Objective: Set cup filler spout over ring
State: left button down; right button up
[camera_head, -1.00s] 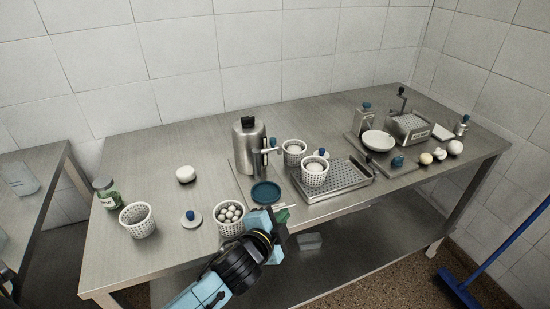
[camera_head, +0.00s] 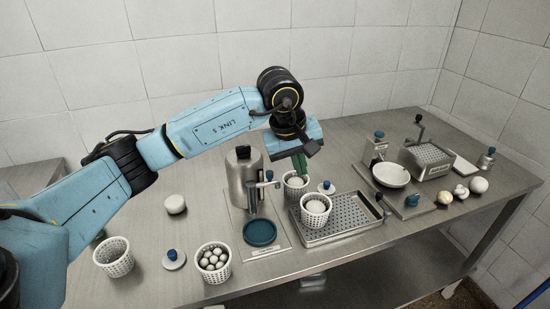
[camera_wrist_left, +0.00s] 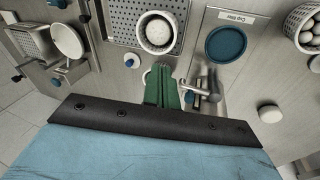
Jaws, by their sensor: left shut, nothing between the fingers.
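The cup filler (camera_head: 241,180) is a steel canister with a black top, upright at the table's middle. Its spout (camera_head: 275,183) has a blue knob and points right, towards a basket, not over the blue round ring (camera_head: 260,232) in front of the canister. In the left wrist view the spout (camera_wrist_left: 208,93) shows beside the fingers, and the ring (camera_wrist_left: 226,44) lies flat near the "Cup filler" label. My left gripper (camera_head: 301,164) has green fingers, shut and empty, pointing down right of the spout. It also shows in the left wrist view (camera_wrist_left: 162,85). I cannot tell whether the fingers touch the spout.
A white basket (camera_head: 296,190) stands below my fingers, partly hidden. Another basket (camera_head: 315,213) stands on the perforated tray (camera_head: 350,222). A basket of white balls (camera_head: 214,266) is left of the ring. A white lid with blue knob (camera_head: 327,187) lies behind the tray.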

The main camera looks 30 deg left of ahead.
pick_arm(q)
jog(key=w+a+r+y, duration=0.1)
jog(key=a+r+y, duration=0.3)
jog(key=a, duration=0.4)
jog(key=shift+a, duration=0.2)
pick_arm(e)
jog(key=shift+w, duration=0.45)
pick_arm(q)
send_near(264, 183)
jog(key=w+a+f, duration=0.2)
jog(key=w+f, duration=0.3)
jog(key=shift+w+a+r, duration=0.2)
pick_arm(e)
jog(key=shift+f, duration=0.2)
